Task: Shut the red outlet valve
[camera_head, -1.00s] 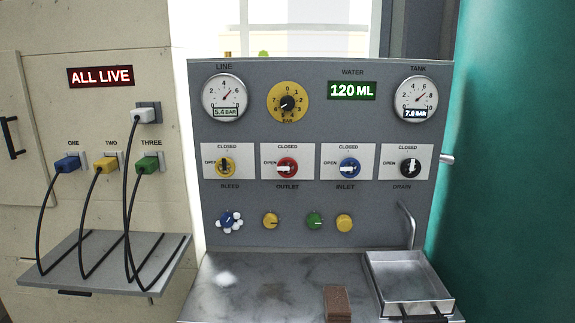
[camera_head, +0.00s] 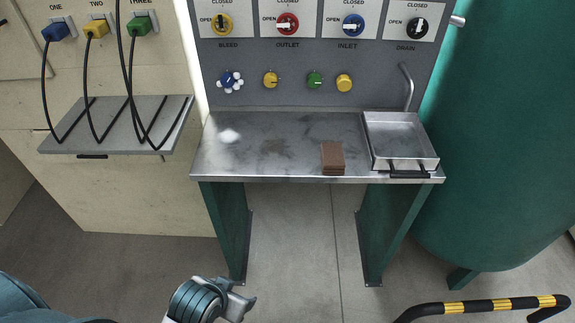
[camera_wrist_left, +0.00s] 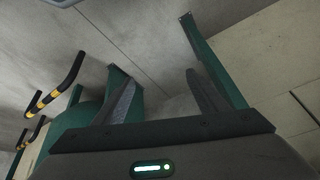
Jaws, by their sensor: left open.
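The red outlet valve (camera_head: 288,24) sits on a white plate on the grey panel, between the yellow bleed valve and the blue inlet valve. Its white handle points left, toward the OPEN mark. My left gripper (camera_head: 246,302) is low in front of the bench, well below and apart from the valve. The left wrist view shows its two fingers spread (camera_wrist_left: 160,98) with nothing between them. My right gripper does not show.
A black-and-yellow rail (camera_head: 490,306) is at lower right. A cable shelf (camera_head: 115,135) juts out at left. The floor before the bench is clear.

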